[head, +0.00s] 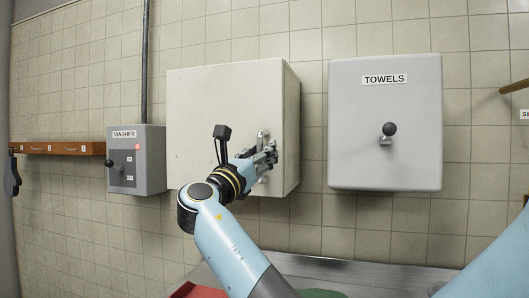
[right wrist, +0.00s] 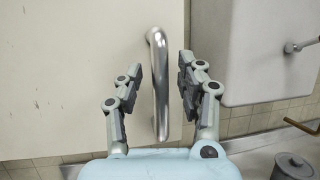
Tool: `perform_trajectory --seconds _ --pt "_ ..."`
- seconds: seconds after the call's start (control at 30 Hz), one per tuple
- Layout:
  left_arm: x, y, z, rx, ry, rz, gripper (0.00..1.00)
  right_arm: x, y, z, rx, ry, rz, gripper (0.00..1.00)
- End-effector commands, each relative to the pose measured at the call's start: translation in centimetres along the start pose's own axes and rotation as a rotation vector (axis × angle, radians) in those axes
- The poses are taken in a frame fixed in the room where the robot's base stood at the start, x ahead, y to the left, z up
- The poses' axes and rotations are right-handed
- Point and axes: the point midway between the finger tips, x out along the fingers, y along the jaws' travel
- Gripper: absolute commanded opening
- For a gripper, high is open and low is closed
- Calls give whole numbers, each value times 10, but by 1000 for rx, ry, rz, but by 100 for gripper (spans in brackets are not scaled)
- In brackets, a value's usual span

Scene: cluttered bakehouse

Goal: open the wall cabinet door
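The cream wall cabinet (head: 215,95) hangs on the tiled wall, its door flush and shut. Its vertical metal bar handle (right wrist: 159,90) is near the door's right edge. In the head view, my right gripper (head: 268,156) is in front of the handle and hides part of it. In the right wrist view, the open fingers of my right gripper (right wrist: 160,78) are on either side of the bar, with visible gaps. Whether the bar is fully between the fingertips in depth is hard to tell. My left gripper is not in view.
A grey TOWELS box (head: 385,145) with a dark knob hangs right of the cabinet. A grey WASHER box (head: 150,175) with a switch is left. A wooden rail (head: 60,148) is at far left. A metal counter (head: 350,270) runs below. Tiled wall separates the boxes.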

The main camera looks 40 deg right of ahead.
Motion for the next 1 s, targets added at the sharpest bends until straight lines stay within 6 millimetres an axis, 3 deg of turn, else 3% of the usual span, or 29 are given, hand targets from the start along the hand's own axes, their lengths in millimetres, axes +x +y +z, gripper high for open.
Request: perform_trajectory --seconds 0.2,0.5,1.0 --pt "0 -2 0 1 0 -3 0 0 0 0 0 0 0 38" --pt "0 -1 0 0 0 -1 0 0 0 0 0 0 0 0" --pt "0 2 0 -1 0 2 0 0 0 0 -2 -1 -3 0"
